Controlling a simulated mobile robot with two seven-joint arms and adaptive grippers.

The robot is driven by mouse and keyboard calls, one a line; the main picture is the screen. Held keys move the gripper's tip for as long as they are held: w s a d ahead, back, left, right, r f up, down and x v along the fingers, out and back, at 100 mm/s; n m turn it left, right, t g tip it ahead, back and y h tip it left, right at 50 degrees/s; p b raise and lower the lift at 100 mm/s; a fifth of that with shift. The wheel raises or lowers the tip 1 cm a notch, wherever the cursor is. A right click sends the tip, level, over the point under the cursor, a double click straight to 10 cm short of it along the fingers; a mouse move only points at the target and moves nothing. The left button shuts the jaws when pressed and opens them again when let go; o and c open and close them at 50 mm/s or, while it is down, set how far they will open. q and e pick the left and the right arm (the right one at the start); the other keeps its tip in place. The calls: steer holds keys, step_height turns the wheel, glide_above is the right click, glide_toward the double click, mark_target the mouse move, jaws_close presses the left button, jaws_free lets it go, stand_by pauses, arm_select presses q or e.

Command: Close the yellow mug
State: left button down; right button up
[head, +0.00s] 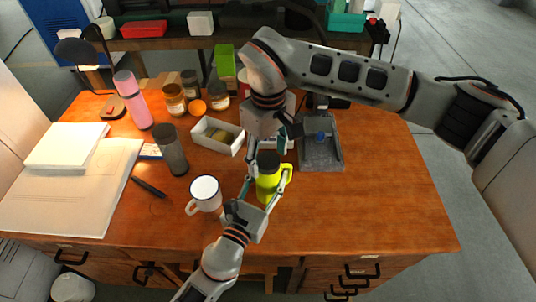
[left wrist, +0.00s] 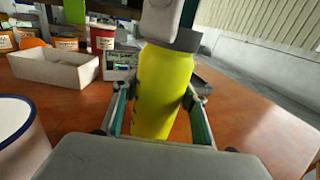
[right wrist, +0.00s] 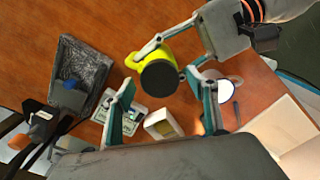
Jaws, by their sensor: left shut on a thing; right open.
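The yellow mug (head: 268,187) stands upright near the front middle of the wooden table, its handle to the right. A dark round lid (right wrist: 159,78) covers its top; whether it is seated fully I cannot tell. The left wrist view shows the yellow body (left wrist: 163,90) close up, with the dark grey lid (left wrist: 186,39) above. My left gripper (head: 266,194) is shut on the mug's body from the front. My right gripper (right wrist: 160,88) points down over the mug, open, with its fingers on either side of the lid.
A white enamel mug (head: 205,192) stands close to the left of my left gripper. A white box (head: 217,136) and a grey tray (head: 321,158) lie behind. A dark tumbler (head: 171,150) and pink bottle (head: 133,99) stand left. The table's right side is clear.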

steer(key=shift+r, duration=2.25)
steer(key=shift+c, duration=0.5)
